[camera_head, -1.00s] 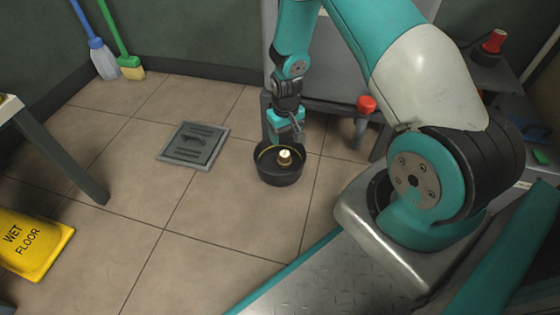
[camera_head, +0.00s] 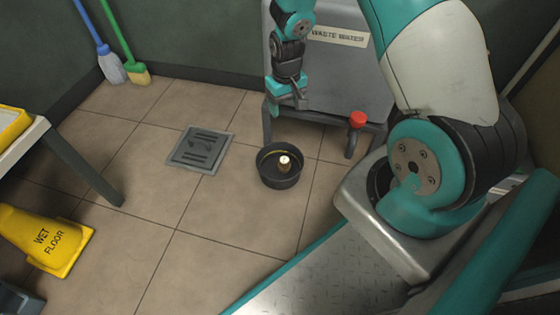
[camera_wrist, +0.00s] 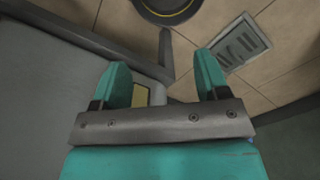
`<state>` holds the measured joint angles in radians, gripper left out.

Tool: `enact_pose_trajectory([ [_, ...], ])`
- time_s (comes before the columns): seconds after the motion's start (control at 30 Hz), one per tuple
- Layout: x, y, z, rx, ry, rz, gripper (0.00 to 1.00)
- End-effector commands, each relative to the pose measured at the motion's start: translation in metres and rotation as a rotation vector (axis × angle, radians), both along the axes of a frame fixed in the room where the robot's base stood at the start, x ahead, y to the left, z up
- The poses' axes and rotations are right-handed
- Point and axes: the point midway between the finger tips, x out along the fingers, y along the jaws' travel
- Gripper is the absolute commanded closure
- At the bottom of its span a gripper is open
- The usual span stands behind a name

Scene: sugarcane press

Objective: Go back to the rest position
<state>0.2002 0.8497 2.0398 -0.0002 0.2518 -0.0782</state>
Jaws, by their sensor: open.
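My gripper (camera_head: 287,99) hangs in front of the grey waste water tank, above and behind the black round pan on the floor. In the wrist view my gripper (camera_wrist: 162,85) shows two teal fingers spread apart with nothing between them. The arm is raised and bent, with the gripper pointing down. The black pan (camera_head: 279,182) stands on the tiles with a small pale-topped piece (camera_head: 284,164) in its middle. Part of the pan's rim also shows at the top of the wrist view (camera_wrist: 168,18).
The waste water tank (camera_head: 335,75) has a red-capped valve (camera_head: 357,121) at its front. A floor drain (camera_head: 201,149) lies left of the pan. Brooms (camera_head: 123,60) lean on the back wall.

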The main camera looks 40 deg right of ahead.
Motion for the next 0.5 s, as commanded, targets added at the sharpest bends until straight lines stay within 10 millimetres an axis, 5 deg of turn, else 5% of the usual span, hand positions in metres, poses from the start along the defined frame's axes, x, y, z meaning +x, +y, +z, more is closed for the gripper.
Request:
enact_pose_trajectory([
  [0.5,-0.0002,0.0,0.0084,0.0,0.001,0.0,0.32],
])
